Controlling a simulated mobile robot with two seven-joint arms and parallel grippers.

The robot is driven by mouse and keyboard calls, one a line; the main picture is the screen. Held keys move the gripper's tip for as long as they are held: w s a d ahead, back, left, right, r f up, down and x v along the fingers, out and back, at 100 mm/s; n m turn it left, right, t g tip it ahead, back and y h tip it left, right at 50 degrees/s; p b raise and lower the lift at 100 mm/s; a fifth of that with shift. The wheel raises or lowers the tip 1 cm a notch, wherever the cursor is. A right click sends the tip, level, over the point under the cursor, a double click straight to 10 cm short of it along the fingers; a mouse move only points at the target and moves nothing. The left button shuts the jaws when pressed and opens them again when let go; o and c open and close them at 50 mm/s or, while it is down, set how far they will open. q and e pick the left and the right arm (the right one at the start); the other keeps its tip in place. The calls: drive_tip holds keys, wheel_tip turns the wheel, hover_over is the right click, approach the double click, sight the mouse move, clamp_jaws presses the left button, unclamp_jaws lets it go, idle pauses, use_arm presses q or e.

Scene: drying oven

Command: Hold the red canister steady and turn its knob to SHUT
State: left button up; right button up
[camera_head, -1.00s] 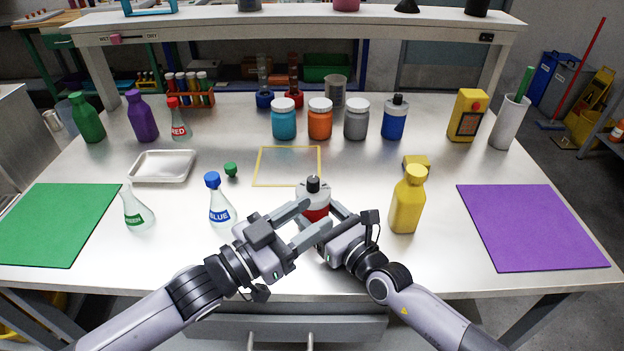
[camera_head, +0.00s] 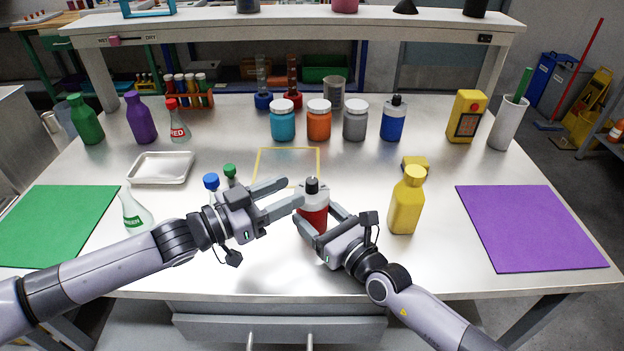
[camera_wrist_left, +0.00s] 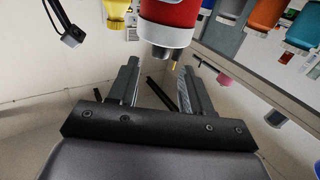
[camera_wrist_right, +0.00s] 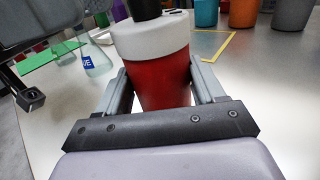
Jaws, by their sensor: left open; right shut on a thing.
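The red canister (camera_head: 314,215) stands upright at the front middle of the table, with a white top and a black knob (camera_head: 312,186). My right gripper (camera_head: 325,219) is shut on the red body; the right wrist view shows the canister (camera_wrist_right: 163,80) between its fingers. My left gripper (camera_head: 288,195) is open and empty, just left of the canister's upper part. In the left wrist view its fingers (camera_wrist_left: 157,82) are apart, with the canister (camera_wrist_left: 170,12) beyond them. I cannot read the knob's setting.
A yellow bottle (camera_head: 406,203) stands right of the canister. Several jars (camera_head: 319,121) line the back. A yellow square outline (camera_head: 287,167) lies behind the canister.

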sight(307, 184)
use_arm(q)
drive_tip(key=x, duration=0.6)
drive_tip(key=shift+w+d, duration=0.2)
clamp_jaws()
